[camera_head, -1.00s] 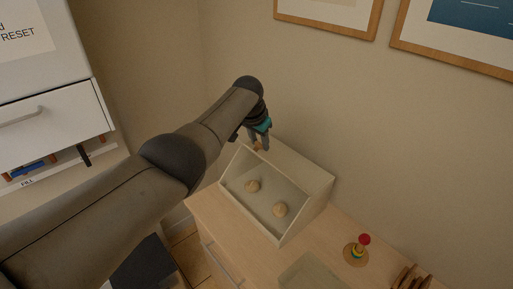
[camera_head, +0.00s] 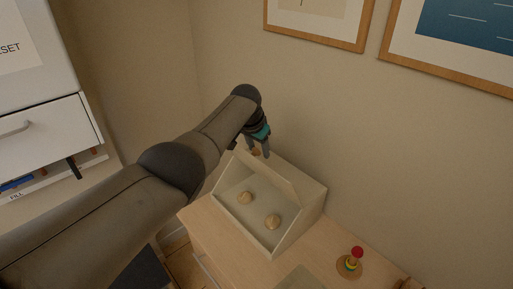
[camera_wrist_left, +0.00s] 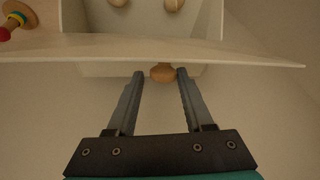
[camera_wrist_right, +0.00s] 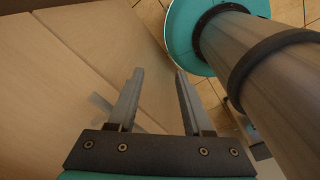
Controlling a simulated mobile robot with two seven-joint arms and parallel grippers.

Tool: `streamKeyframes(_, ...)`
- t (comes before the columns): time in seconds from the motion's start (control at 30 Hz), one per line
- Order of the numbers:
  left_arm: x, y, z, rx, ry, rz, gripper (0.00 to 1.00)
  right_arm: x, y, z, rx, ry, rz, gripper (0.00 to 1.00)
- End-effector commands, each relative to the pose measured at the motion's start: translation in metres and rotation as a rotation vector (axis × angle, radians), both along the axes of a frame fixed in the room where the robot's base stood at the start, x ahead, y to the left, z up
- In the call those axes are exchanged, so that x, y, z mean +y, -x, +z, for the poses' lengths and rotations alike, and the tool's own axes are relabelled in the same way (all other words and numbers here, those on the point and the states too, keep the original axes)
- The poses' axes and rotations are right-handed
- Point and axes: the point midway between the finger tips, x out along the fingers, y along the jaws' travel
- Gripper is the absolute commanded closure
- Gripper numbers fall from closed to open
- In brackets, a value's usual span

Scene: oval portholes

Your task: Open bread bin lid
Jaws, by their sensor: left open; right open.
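The cream bread bin (camera_head: 308,208) stands on the wooden counter, its inside visible with two round rolls (camera_head: 245,198) (camera_head: 272,222). In the left wrist view the lid (camera_wrist_left: 160,48) is a thin, near edge-on board crossing the picture. A round wooden knob (camera_wrist_left: 162,73) lies by the fingertips of my left gripper (camera_wrist_left: 160,74), between the open fingers; contact cannot be told. The left gripper (camera_head: 259,151) is behind the lid's edge. My right gripper (camera_wrist_right: 157,72) is open and empty.
A ring-stacking toy with a red top (camera_head: 354,260) stands on the counter right of the bin. A flat board (camera_head: 300,279) lies in front. A white drawer unit (camera_head: 40,130) is at left. Framed pictures hang on the wall behind. My right gripper is near wooden panels (camera_wrist_right: 90,60).

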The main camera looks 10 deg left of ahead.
Motion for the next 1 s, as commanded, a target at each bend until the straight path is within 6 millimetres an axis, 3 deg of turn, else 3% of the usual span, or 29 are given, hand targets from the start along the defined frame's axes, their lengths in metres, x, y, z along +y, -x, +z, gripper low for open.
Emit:
streamKeyframes(0.17,0.001,0.001,-0.001,0.004,-0.003,0.001,0.31,0.0,0.0,0.0,0.0,0.0,0.0,0.5)
streamKeyframes(0.57,0.003,0.002,0.004,0.003,-0.005,0.002,0.31,0.0,0.0,0.004,0.0,-0.001,0.001,0.5)
streamKeyframes(1.0,0.006,0.017,0.04,0.002,-0.006,0.001,0.31,0.001,0.0,0.022,-0.001,-0.001,0.001,0.5)
